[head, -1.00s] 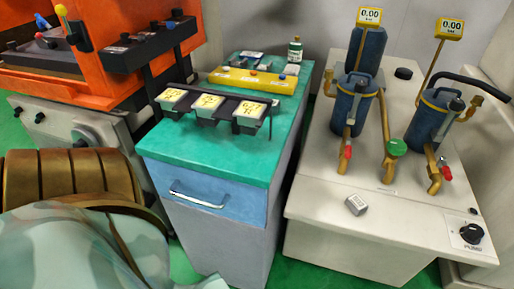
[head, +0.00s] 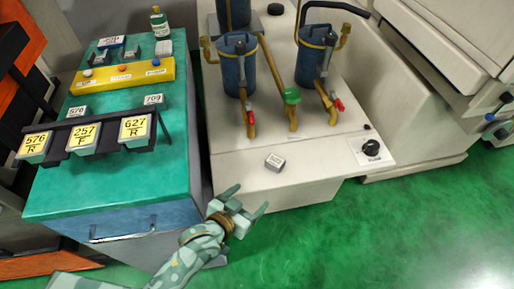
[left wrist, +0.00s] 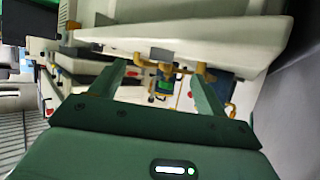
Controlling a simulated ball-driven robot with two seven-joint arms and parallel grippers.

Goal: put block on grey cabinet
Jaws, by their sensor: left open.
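The small grey block (head: 275,162) lies on the front part of the pale machine top (head: 235,172), in front of the brass pipes. In the left wrist view a small grey shape, likely the block (left wrist: 160,54), shows between the fingers at the machine's edge. My left gripper (head: 251,196) is open and empty, just in front of and to the left of the block, apart from it. Its two green fingers (left wrist: 157,72) are spread in the left wrist view. The cabinet with grey sides and a teal top (head: 75,200) stands to the left. My right gripper is not in view.
On the cabinet, a black rack (head: 80,137) holds yellow-labelled blocks, with a yellow bar (head: 125,76) and green bottle (head: 160,22) behind. Blue canisters (head: 238,65) with brass pipes stand on the machine. Clear green floor (head: 400,220) lies right. The cabinet's left front top is bare.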

